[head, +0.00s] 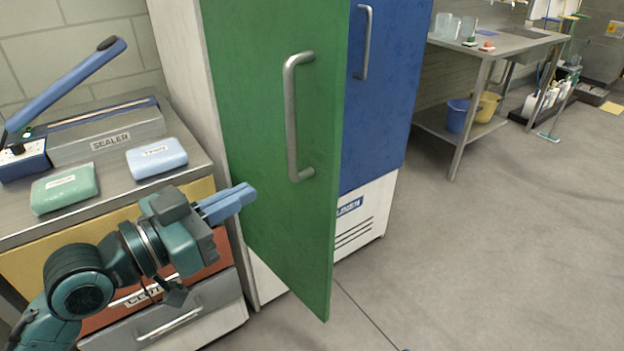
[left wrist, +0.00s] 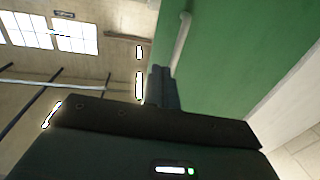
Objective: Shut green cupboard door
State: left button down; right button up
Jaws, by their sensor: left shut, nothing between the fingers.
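The green cupboard door (head: 255,130) stands ajar, swung out toward me, with its hinge side at the left by the white cabinet side. Its free edge stands out in front of the blue door. A grey metal handle (head: 292,120) is upright on its outer face. My left gripper (head: 248,191) is shut and empty, with blue fingertips at the lower left part of the door's outer face; I cannot tell whether they touch it. In the left wrist view the dark fingers (left wrist: 162,85) point along the green door (left wrist: 225,70). My right gripper is not in view.
A blue door (head: 388,100) with its own handle is beside the green one. At the left, a metal counter with a sealer (head: 100,130), a green pack (head: 65,188) and a blue pack (head: 157,157) stands over drawers.

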pick_arm(q)
jog(key=p, duration=0.2)
send_near(328, 150)
jog(key=x, duration=0.5)
jog(key=shift+w+d+r, duration=0.1)
jog(key=shift+d, duration=0.05)
jog(key=shift+w+d, duration=0.5)
jog(key=shift+w, duration=0.05)
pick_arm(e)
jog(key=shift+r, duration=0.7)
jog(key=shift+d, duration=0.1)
